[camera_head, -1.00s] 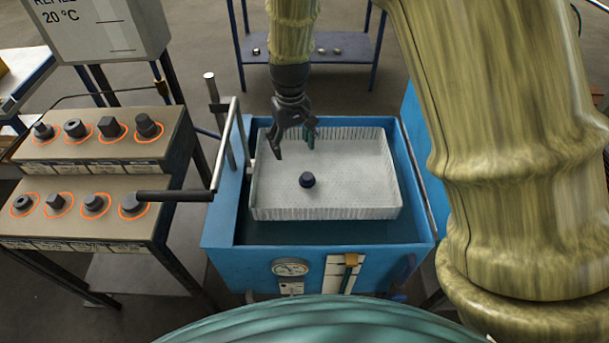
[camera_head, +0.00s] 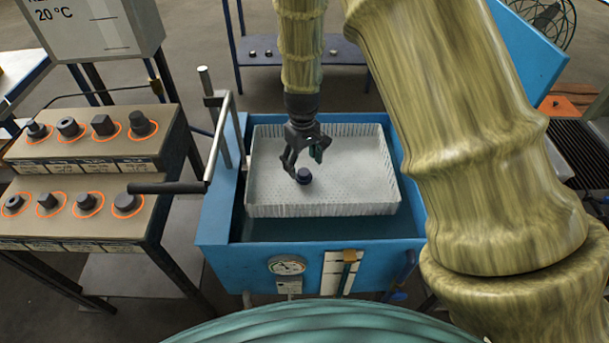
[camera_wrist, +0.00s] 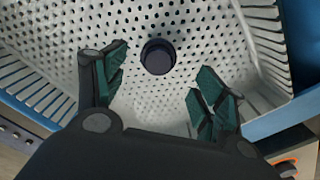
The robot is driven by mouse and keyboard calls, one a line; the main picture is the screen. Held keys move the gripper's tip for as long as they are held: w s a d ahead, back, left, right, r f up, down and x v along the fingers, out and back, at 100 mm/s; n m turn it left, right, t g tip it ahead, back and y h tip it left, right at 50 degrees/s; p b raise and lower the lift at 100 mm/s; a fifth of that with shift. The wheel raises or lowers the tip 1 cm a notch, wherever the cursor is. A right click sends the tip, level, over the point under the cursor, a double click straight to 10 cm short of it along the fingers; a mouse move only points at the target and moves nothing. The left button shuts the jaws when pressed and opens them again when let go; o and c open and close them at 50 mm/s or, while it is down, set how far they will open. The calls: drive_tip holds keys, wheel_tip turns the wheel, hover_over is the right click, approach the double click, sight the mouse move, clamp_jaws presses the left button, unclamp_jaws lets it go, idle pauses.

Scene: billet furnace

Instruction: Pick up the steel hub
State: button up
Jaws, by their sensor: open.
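The steel hub (camera_head: 304,176) is a small dark round piece standing in the white perforated basket (camera_head: 350,207). In the wrist view the hub (camera_wrist: 158,57) lies beyond the fingertips, roughly centred between them, with bare basket floor around it. My gripper (camera_head: 305,165) is open and points down over the basket, close to the hub in the head view. In the wrist view its two green-padded fingers (camera_wrist: 160,80) are wide apart with nothing between them. The exact height of the fingertips above the hub is hard to tell.
The basket sits in a blue tank (camera_head: 215,215). A black-handled lever (camera_head: 165,188) reaches out at the tank's left. A stepped stand (camera_head: 85,180) with several dark parts in orange rings is on the left. A low blue table (camera_head: 345,50) stands behind.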

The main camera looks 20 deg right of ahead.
sight(304, 172)
drive_tip(key=shift+d+f+p, duration=0.15)
drive_tip(key=shift+f+p, duration=0.7)
drive_tip(key=shift+f, duration=1.8)
drive_tip(key=c, duration=1.5)
drive_tip(key=shift+r, duration=0.1)
